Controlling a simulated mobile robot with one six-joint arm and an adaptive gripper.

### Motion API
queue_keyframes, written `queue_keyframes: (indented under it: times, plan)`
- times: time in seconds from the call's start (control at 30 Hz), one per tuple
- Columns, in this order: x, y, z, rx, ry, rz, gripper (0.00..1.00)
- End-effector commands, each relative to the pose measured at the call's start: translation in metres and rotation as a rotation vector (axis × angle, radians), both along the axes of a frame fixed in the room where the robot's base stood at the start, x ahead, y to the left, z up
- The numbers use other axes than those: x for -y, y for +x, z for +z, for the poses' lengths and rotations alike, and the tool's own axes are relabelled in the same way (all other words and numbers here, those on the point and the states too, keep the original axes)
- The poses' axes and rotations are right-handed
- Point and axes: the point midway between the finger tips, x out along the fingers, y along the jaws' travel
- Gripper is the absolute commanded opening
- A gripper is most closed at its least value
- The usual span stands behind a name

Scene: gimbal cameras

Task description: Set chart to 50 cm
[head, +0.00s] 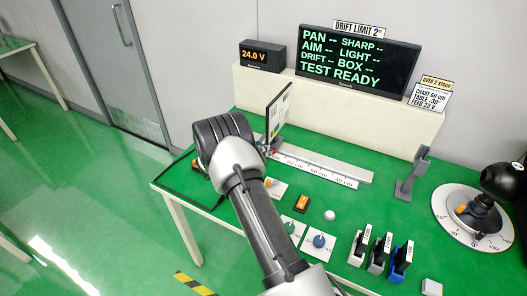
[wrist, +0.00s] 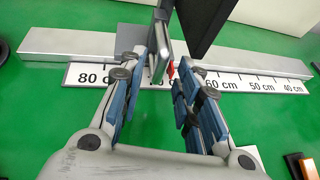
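The chart (head: 279,112) is an upright panel with a dark edge on a carriage on the rail. In the wrist view its dark panel (wrist: 203,22) and a grey upright plate (wrist: 176,48) show from above. A red pointer (wrist: 171,70) stands over the scale (wrist: 240,82), between the 80 and 60 cm marks, near a partly hidden label. My gripper (wrist: 163,72) is open, with one blue-padded finger on each side of the grey plate. Gaps show beside the plate, though I cannot tell whether a pad touches it. In the head view, my gripper (head: 265,148) is mostly hidden by my arm.
The rail (head: 325,165) runs right, clear of objects, toward a grey stand (head: 413,174). Behind it are a dark screen (head: 357,58) reading "TEST READY" and a card (head: 431,97) apparently reading chart 60 cm. Knobs, switches and a round dial (head: 450,215) occupy the green table.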

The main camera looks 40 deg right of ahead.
Motion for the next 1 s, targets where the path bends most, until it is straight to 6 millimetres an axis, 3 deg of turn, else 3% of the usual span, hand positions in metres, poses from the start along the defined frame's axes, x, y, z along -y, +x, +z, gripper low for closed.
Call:
queue_keyframes:
  times: [0.23,0.6,1.0]
  plan:
    - [0.027,0.005,-0.012,0.001,0.000,0.000,0.31]
    - [0.031,0.006,-0.012,0.000,0.000,0.001,0.30]
    - [0.030,0.006,-0.013,0.000,0.000,0.001,0.03]
